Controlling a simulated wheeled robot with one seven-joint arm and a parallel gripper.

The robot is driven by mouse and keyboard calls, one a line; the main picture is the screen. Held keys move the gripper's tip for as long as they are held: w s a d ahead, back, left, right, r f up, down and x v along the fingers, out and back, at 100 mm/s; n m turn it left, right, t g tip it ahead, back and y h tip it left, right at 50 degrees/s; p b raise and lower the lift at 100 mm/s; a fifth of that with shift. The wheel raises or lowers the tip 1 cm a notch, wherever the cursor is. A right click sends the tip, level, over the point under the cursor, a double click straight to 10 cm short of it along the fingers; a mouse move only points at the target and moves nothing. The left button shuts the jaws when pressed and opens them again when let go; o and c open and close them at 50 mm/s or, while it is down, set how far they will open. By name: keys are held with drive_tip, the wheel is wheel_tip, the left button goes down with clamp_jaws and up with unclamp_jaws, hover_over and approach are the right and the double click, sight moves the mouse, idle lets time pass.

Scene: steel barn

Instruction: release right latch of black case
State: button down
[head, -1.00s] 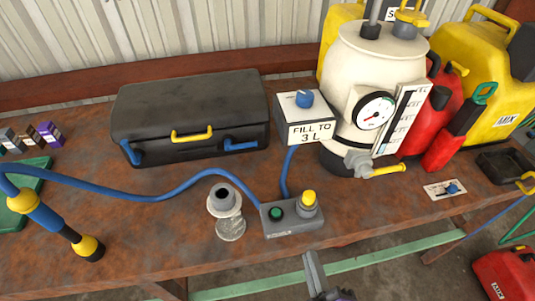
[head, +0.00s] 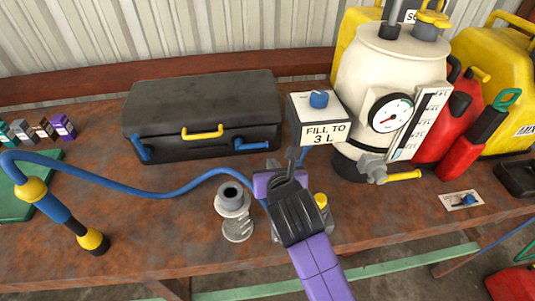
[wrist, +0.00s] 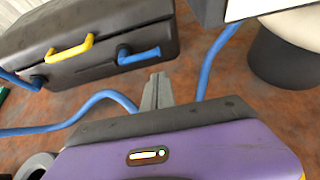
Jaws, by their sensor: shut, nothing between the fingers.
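The black case (head: 200,100) lies closed on the rusty bench, with a yellow handle (head: 203,132) on its front. Its right latch (head: 251,146) is a blue lever pointing to the right; it also shows in the wrist view (wrist: 138,55). A blue left latch (head: 140,148) hangs at a slant at the other end. My gripper (head: 292,154) is shut and empty, to the right of the right latch and apart from it. In the wrist view my closed fingertips (wrist: 157,78) are just below the right latch.
A grey box marked "FILL TO 3 L" (head: 323,133) and a cream tank (head: 388,70) stand to the right. A blue hose (head: 160,192) runs along the bench in front of the case. A grey and clear fitting (head: 234,210) stands nearby. A control box is mostly hidden behind my arm.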

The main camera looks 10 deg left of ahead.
drive_tip(key=shift+w, duration=0.1)
idle(0.3)
drive_tip(key=x, duration=1)
drive_tip(key=shift+a+n, duration=0.1)
drive_tip(key=shift+n, duration=0.2)
